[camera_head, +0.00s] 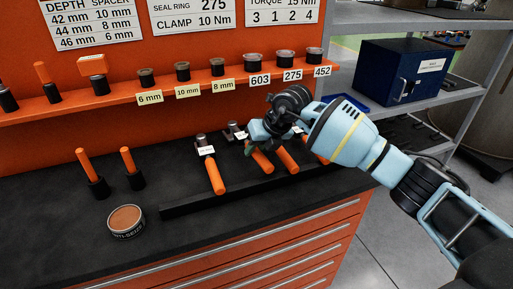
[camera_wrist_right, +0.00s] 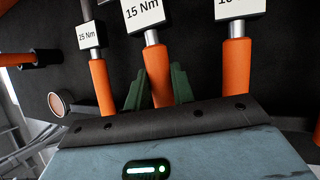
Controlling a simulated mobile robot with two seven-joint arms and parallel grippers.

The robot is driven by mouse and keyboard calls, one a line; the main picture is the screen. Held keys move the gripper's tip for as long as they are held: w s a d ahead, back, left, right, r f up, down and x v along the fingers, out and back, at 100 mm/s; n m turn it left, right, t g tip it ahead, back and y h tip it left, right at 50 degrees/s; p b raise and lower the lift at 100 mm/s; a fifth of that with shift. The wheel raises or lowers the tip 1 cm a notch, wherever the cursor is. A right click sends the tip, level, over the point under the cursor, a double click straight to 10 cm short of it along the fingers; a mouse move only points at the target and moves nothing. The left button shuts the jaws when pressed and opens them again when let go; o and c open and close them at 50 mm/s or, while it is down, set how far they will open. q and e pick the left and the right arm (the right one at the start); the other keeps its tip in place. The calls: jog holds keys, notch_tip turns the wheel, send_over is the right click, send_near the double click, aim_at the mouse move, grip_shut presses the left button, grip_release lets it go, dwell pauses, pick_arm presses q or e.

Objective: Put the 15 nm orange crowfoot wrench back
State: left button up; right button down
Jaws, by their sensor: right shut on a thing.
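The 15 Nm crowfoot wrench (camera_wrist_right: 157,72) has an orange handle, a metal neck and a white label block reading 15 Nm. My right gripper (camera_wrist_right: 158,88) is shut on its handle, with a dark green finger on each side. My left gripper is not in view.
A tin (camera_head: 126,221) and two orange-handled tools are at the left of the black bench top (camera_head: 60,240). A blue box (camera_head: 402,72) sits on the right shelf.

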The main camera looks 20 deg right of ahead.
jog(key=shift+s+f, duration=0.1)
jog(key=shift+f, duration=1.3)
dwell(2.1)
jog(key=c, duration=1.1)
grip_release()
jog(key=v, duration=0.7)
jog(key=shift+s+r, duration=0.15)
jog(key=shift+r, duration=0.2)
jog(key=shift+d, duration=0.1)
